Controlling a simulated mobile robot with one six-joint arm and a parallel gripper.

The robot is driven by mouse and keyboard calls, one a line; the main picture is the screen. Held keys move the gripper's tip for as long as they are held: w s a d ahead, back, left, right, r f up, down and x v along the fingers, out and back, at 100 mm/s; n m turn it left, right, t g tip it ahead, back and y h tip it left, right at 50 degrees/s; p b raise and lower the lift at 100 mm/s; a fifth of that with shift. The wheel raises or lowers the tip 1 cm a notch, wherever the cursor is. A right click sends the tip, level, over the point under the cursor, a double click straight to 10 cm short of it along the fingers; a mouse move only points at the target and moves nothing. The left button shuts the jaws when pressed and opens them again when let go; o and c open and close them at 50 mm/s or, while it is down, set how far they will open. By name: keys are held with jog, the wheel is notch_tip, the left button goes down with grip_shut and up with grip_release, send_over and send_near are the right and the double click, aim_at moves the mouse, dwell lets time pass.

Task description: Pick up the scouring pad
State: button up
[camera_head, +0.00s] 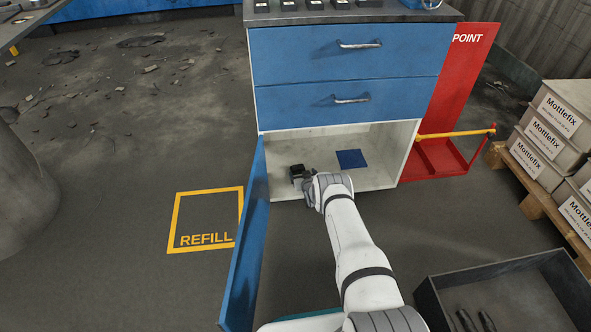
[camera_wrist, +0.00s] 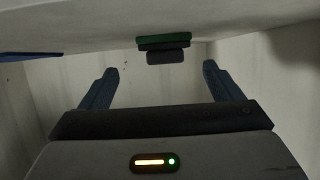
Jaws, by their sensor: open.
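The scouring pad (camera_wrist: 163,45), a small block with a green layer and a dark grey layer, shows near the top middle of the wrist view, on the pale surface inside the cabinet. My gripper (camera_wrist: 160,72) is open and empty, its two fingers apart on either side of the line to the pad. The pad appears ahead of the fingertips, not between them. In the head view my gripper (camera_head: 300,174) reaches into the cabinet's open lower compartment. I cannot make out the pad in that view; it may be behind the gripper.
The blue cabinet door (camera_head: 247,240) stands open left of my arm. A flat blue square (camera_head: 351,158) lies on the compartment floor right of the gripper. Closed drawers (camera_head: 345,97) are above. A dark open box (camera_head: 505,300) stands at the lower right. Side walls enclose the compartment.

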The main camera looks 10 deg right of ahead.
aim_at(298, 169)
jog(key=shift+w+a+f, duration=0.15)
jog(key=shift+w+f, duration=0.2)
jog(key=shift+w, duration=0.15)
jog(key=b+x, duration=0.1)
jog(key=b, duration=0.1)
jog(key=b+x, duration=0.2)
jog(key=shift+w+a+f, duration=0.2)
jog(key=shift+a+f, duration=0.05)
jog(key=shift+w+b, duration=0.7)
jog(key=shift+b, duration=0.15)
jog(key=c, duration=1)
